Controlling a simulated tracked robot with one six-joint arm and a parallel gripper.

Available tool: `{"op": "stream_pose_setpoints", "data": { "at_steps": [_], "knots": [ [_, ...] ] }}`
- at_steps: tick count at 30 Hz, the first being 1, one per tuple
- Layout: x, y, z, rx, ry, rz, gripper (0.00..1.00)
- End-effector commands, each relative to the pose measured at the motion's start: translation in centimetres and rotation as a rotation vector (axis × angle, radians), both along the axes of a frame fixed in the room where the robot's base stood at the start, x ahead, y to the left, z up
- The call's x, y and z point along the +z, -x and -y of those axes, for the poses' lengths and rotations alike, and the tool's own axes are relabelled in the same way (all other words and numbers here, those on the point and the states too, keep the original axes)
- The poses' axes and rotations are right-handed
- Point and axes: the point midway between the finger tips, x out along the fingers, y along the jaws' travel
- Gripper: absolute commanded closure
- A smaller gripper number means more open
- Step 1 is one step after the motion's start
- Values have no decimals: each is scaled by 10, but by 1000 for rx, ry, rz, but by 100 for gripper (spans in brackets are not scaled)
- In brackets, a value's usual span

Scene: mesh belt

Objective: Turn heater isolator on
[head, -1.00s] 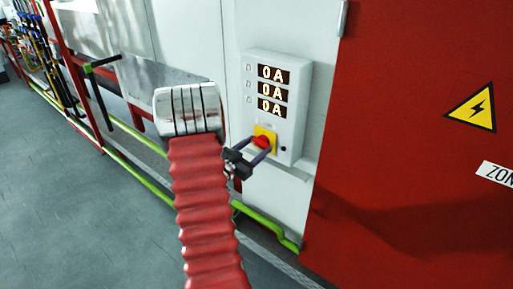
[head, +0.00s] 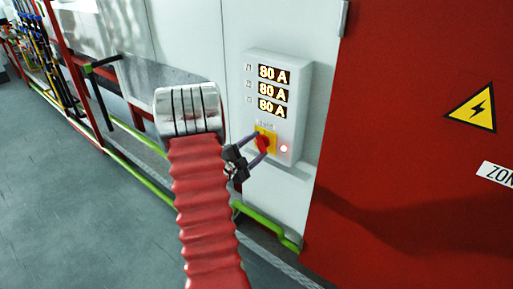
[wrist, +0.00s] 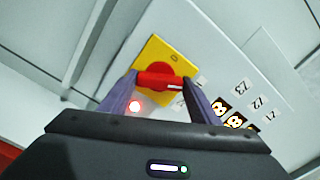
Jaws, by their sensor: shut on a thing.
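The heater isolator is a red rotary handle (head: 262,143) on a yellow square plate (wrist: 154,51), low on a pale grey control box (head: 300,120). My gripper (head: 264,145) is shut on the red handle, with one purple-grey finger on each side. In the wrist view the handle (wrist: 160,81) lies between the two fingertips. The three displays (head: 272,90) on the box read 80 A.
A red door panel (head: 410,110) with a yellow electrical warning sign (head: 472,107) stands to the right of the box. Green pipes (head: 265,224) run low along the wall. A grey floor (head: 75,190) is clear at the left.

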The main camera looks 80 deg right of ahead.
Motion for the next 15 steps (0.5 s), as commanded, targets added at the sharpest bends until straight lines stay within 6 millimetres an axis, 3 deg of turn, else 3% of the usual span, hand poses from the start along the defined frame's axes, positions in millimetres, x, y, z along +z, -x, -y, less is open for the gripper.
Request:
{"op": "stream_pose_setpoints", "data": {
  "at_steps": [15],
  "knots": [
    [-3,2,-2,-3,159,380,66]
  ]
}}
